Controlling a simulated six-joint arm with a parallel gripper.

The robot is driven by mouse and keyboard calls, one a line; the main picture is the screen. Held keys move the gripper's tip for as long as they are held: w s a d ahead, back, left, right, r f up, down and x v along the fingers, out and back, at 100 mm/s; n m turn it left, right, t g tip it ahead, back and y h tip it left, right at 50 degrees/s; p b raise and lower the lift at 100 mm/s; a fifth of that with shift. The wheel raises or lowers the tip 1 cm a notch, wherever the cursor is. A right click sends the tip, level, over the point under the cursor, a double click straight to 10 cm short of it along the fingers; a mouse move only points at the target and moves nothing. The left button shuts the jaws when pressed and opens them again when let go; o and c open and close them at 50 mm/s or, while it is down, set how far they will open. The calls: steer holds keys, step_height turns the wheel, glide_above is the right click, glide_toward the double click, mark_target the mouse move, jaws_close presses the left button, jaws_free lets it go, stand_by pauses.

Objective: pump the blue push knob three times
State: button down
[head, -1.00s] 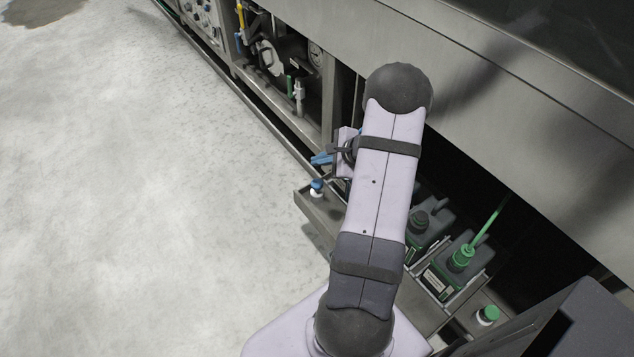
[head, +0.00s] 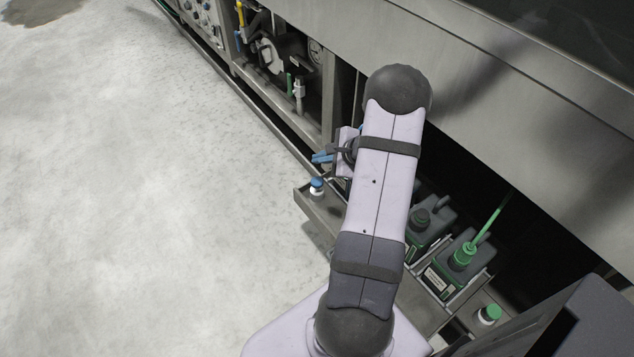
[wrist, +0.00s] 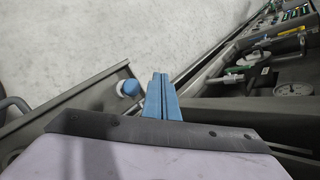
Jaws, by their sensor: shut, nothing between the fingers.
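My arm hides part of the tray and most of the gripper's body.
Dark canisters, one with a green cap and hose (head: 463,256), stand in the tray right of my arm. A green-capped white piece (head: 489,314) is at lower right. The steel machine housing (head: 480,80) overhangs at right. Open floor (head: 130,190) lies left.

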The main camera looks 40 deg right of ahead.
steer(key=b, duration=0.5)
glide_above(317, 180)
steer(key=s, duration=0.2)
steer(key=f, duration=0.6)
steer(key=shift+w+f, duration=0.15)
steer(key=shift+w, duration=0.1)
steer(key=shift+f, duration=0.5)
steer(key=shift+f+b, duration=0.15)
steer(key=shift+b, duration=0.25)
stand_by(0.4)
steer(key=shift+f+b, duration=0.25)
steer(key=shift+b, duration=0.15)
steer(key=shift+f+b, duration=1.35)
steer(key=shift+b, duration=0.1)
stand_by(1.6)
steer(key=shift+r, duration=0.2)
steer(key=shift+r+p, duration=1.05)
steer(key=shift+r, duration=0.5)
